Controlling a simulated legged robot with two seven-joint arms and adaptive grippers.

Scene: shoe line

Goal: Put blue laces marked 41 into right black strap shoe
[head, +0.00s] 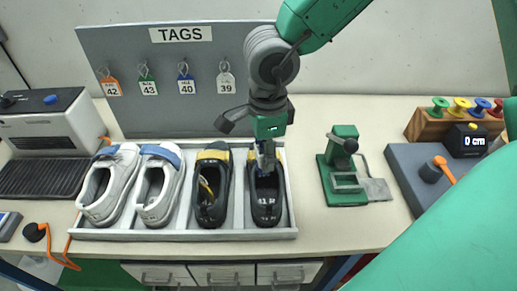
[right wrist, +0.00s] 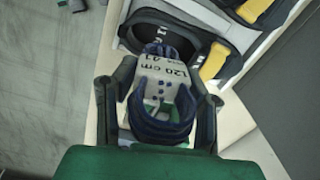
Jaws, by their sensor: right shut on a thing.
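My right gripper (head: 266,158) points down over the toe end of the right black strap shoe (head: 266,203), in the rightmost slot of the tray (head: 170,235). In the right wrist view, my right gripper (right wrist: 158,115) is shut on a bundle of dark blue laces (right wrist: 162,132). The laces carry a white tag (right wrist: 158,77) reading "120 cm" and 41. The bundle is at or just above the shoe's opening; I cannot tell whether it touches. The gripper hides the shoe's far end in the head view. My left gripper is not in view.
The left black shoe (head: 212,190), with something yellow inside, and two white shoes (head: 160,185) share the tray. A tag board (head: 150,100) stands behind. A green press-like device (head: 344,170) stands right of the tray, with clear tabletop between them.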

